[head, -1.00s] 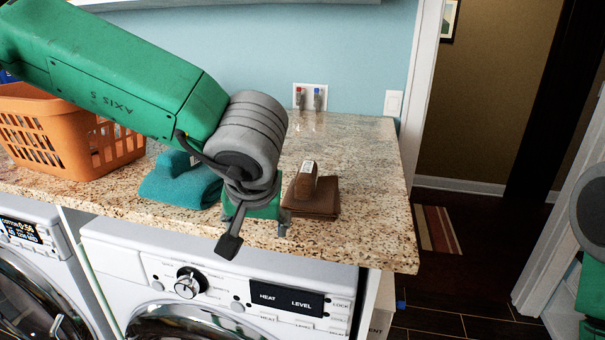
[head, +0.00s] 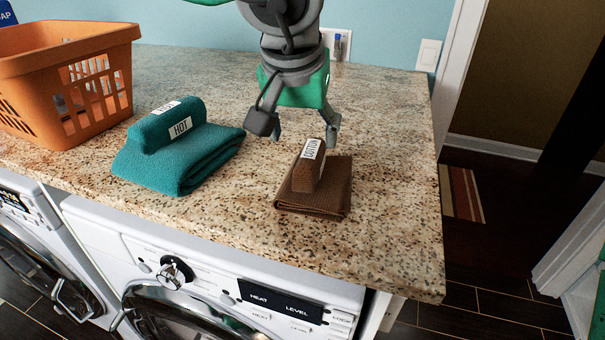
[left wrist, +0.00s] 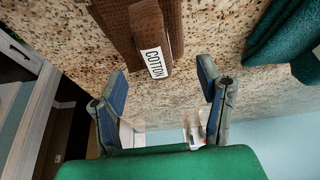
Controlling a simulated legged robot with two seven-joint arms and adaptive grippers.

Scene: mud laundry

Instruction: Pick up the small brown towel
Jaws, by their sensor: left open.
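The small brown towel (head: 335,188) lies folded flat on the granite counter near its front right part. A brown block labelled COTTON (head: 309,166) rests on top of it. My left gripper (head: 305,130) is open and empty above the counter, just behind the towel, apart from it. In the left wrist view the open fingers (left wrist: 162,95) point towards the towel (left wrist: 112,22) and the COTTON block (left wrist: 150,40), with nothing between them. My right gripper is out of view.
A teal towel (head: 190,165) with a teal block labelled HOT (head: 168,125) lies to the left. An orange basket (head: 95,95) stands at the far left. White washers (head: 210,265) are under the counter's front edge. Counter right of the brown towel is clear.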

